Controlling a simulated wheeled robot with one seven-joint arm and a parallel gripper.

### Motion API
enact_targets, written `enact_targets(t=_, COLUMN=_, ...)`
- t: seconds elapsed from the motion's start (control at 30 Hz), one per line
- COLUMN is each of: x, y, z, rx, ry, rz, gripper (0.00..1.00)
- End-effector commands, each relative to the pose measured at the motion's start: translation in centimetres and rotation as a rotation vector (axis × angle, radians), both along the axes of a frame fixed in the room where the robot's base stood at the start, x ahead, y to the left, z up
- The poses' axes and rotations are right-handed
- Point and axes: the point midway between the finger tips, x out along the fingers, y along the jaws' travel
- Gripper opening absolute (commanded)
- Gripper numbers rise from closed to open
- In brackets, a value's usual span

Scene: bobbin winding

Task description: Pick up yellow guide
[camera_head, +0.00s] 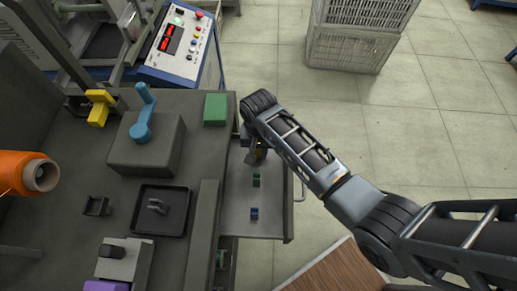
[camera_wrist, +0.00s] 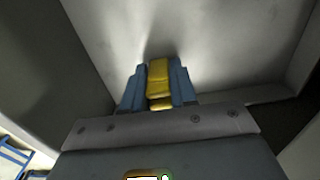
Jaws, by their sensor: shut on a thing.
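In the wrist view, the yellow guide (camera_wrist: 159,78) sits between the two blue fingers of my gripper (camera_wrist: 158,88). The fingers are shut on it. Behind it is the pale floor of the open drawer (camera_wrist: 215,50). In the head view, my gripper (camera_head: 256,152) reaches down into the far end of the drawer (camera_head: 272,226), and only a little yellow shows there. I cannot tell whether the guide still touches the drawer floor.
A green guide (camera_head: 256,181) and a blue guide (camera_head: 254,213) lie nearer in the drawer. The dark bench (camera_head: 75,240) left of it carries a green block (camera_head: 215,109), a black tray (camera_head: 174,222) and a blue lever (camera_head: 144,115). A crate (camera_head: 350,45) stands on the floor.

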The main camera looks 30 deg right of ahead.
Motion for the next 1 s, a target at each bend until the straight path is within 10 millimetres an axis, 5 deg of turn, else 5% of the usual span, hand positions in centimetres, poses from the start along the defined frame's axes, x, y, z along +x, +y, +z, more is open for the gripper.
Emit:
enact_targets(t=0.23, x=0.1, y=0.0, z=1.2, rx=0.001, ry=-0.002, rz=0.0, gripper=0.0)
enact_targets(t=0.7, x=0.1, y=0.0, z=9.1, rx=0.0, ry=-0.002, rz=0.0, gripper=0.0)
enact_targets(t=1.0, x=0.0, y=0.0, z=10.0, rx=0.0, ry=0.0, rz=0.0, gripper=0.0)
